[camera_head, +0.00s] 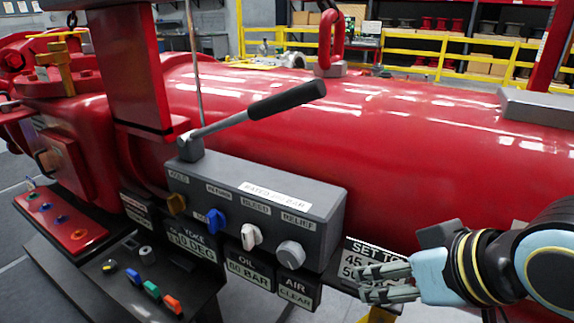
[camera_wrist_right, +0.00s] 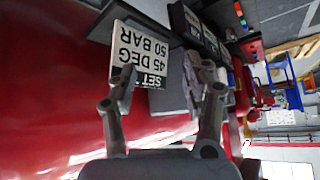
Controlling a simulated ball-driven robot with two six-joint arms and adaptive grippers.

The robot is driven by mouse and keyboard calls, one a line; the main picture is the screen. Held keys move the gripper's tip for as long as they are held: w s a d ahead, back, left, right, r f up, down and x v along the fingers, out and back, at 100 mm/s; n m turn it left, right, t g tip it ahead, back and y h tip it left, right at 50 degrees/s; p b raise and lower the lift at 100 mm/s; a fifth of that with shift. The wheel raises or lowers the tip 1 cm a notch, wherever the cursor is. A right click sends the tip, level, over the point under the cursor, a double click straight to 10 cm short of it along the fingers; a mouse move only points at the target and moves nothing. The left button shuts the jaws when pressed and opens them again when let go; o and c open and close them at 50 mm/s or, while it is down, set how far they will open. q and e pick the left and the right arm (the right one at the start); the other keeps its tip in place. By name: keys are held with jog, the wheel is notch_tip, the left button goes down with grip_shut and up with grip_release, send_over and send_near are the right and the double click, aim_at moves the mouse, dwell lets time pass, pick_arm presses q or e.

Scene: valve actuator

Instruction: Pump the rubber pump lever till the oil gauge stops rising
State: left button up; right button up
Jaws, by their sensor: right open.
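The pump lever (camera_head: 287,100) has a black rubber grip on a metal rod. It rises to the right from its pivot on top of the grey control block (camera_head: 255,200). The block carries a yellow, a blue and a white handle and a grey knob. Below it, the oil display (camera_head: 250,270) reads 80 BAR, though the digits are small. My right gripper (camera_head: 372,284) is at the lower right, below and apart from the lever. In the right wrist view its fingers (camera_wrist_right: 160,90) are spread and empty near the SET TO sign (camera_wrist_right: 142,52). My left gripper is out of view.
The large red cylinder (camera_head: 400,150) fills the space behind the block. A red panel with buttons (camera_head: 62,222) and a dark shelf with coloured switches (camera_head: 145,275) lie at the left. Yellow railings (camera_head: 440,50) stand behind. The space around the lever's grip looks free.

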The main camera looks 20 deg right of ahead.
jog(key=w+a+r+m+t+y, duration=0.2)
jog(key=w+r+t, duration=0.4)
jog(key=r, duration=0.4)
jog(key=m+t+y, duration=0.2)
jog(key=t, duration=0.1)
send_near(297, 105)
jog(key=w, duration=0.2)
jog(key=x, duration=0.9)
jog(key=shift+w+a+r, duration=0.15)
jog(key=shift+a, duration=0.2)
jog(key=shift+w+a, duration=0.1)
jog(key=shift+w, duration=0.3)
jog(key=shift+c, duration=0.4)
grip_shut()
